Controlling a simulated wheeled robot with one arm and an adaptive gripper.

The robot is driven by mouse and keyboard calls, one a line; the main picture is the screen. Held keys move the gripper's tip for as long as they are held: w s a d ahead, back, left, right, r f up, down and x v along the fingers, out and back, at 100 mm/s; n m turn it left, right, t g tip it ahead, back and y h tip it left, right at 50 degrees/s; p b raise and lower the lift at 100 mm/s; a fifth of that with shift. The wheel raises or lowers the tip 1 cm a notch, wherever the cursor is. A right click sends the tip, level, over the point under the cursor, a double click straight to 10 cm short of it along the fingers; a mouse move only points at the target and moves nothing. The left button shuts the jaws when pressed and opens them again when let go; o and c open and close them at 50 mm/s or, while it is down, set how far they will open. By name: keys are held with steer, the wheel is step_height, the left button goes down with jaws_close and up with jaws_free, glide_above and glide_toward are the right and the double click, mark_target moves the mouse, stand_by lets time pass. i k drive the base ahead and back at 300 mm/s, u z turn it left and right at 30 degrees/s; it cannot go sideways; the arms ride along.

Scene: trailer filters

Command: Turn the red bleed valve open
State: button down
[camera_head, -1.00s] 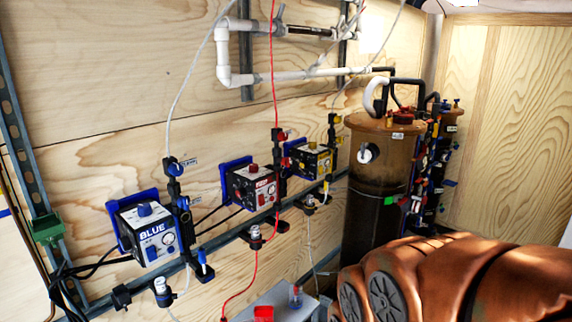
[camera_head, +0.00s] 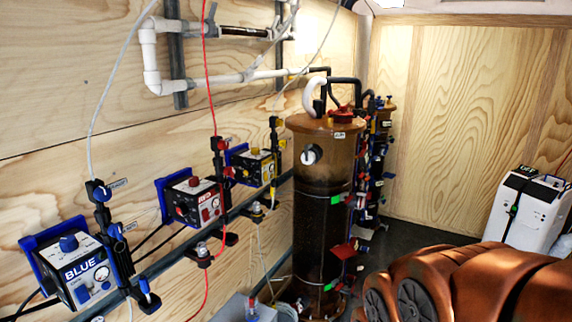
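The red pump box (camera_head: 190,198), labelled RED, is mounted on the wood wall on a blue bracket. A black fitting stack stands beside its right side on the red tube. It carries an upper red valve knob (camera_head: 217,143) with a small white tag and a lower red knob (camera_head: 229,172). The tag is too small to read, so I cannot tell which knob is the bleed valve or how far either is turned. Nothing of mine touches the red valves. My gripper is not in view.
The BLUE pump box (camera_head: 85,268) is at left front, and a yellow-knobbed pump box (camera_head: 252,165) is farther back. A tall brown filter tank (camera_head: 322,200) stands right of the pumps. A white case (camera_head: 528,212) stands at far right. Dark floor shows behind the tank.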

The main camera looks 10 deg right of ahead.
mark_target(229, 170)
steer(key=z, duration=0.2)
steer(key=i, duration=0.5)
steer(key=u, duration=1.4)
